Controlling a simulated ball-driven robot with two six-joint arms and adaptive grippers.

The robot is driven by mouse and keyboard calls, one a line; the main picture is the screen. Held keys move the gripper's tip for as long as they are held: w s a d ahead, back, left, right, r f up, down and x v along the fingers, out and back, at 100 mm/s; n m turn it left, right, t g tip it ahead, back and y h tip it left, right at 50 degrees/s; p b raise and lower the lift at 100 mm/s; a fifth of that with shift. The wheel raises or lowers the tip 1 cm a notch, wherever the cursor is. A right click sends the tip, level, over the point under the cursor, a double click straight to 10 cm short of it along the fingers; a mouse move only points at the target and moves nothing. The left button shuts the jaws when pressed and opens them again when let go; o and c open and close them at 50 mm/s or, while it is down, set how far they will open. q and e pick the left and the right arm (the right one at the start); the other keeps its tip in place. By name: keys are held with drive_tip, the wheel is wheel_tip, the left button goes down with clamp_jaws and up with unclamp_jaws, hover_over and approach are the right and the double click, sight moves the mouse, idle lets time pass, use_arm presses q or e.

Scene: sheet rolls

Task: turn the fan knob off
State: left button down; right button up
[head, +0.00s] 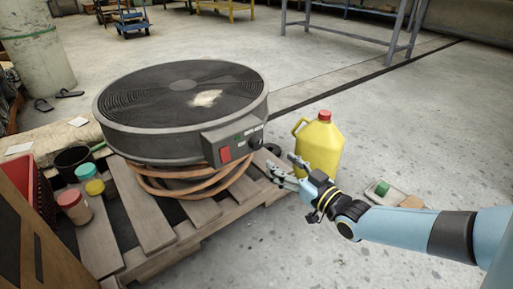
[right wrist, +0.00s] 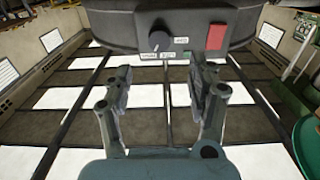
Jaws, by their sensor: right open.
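The fan is a large dark round drum (head: 180,105) with a grey control box (head: 238,135) on its front right side. The dark knob (head: 255,140) sits at the right end of that box, beside a red switch (head: 225,154). In the right wrist view the round knob (right wrist: 159,41) shows a pale mark and small labels around it; the setting is too small to read. My right gripper (head: 284,170) is open and empty, just right of and below the knob, apart from it. In the wrist view its fingers (right wrist: 160,88) stand either side below the knob. My left gripper is out of view.
The fan rests above a coiled orange hose (head: 195,185) on a wooden pallet (head: 150,225). A yellow jug (head: 320,146) stands close behind my right gripper. Jars and a red crate (head: 30,185) are at the left. Open concrete floor lies at the right.

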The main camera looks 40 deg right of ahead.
sight(259, 146)
drive_tip(key=w, duration=0.1)
drive_tip(key=w+b, duration=0.1)
drive_tip(key=w, duration=0.1)
drive_tip(key=w+b, duration=0.1)
drive_tip(key=w, duration=0.1)
drive_tip(key=shift+w+d+f, duration=0.2)
drive_tip(key=shift+d, duration=0.1)
drive_tip(key=shift+w+d+b, duration=0.2)
drive_tip(key=shift+w+b, duration=0.25)
drive_tip(key=shift+w, duration=0.8)
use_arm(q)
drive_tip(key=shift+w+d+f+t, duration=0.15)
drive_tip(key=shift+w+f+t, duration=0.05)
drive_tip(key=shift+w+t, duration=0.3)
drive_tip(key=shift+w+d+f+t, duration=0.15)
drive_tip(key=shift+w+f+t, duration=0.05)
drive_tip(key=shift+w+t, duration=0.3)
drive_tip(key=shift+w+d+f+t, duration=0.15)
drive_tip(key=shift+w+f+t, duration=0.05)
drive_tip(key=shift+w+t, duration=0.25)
use_arm(e)
drive_tip(key=shift+w+d+r, duration=0.1)
drive_tip(key=shift+w+r, duration=0.1)
drive_tip(key=shift+w, duration=0.65)
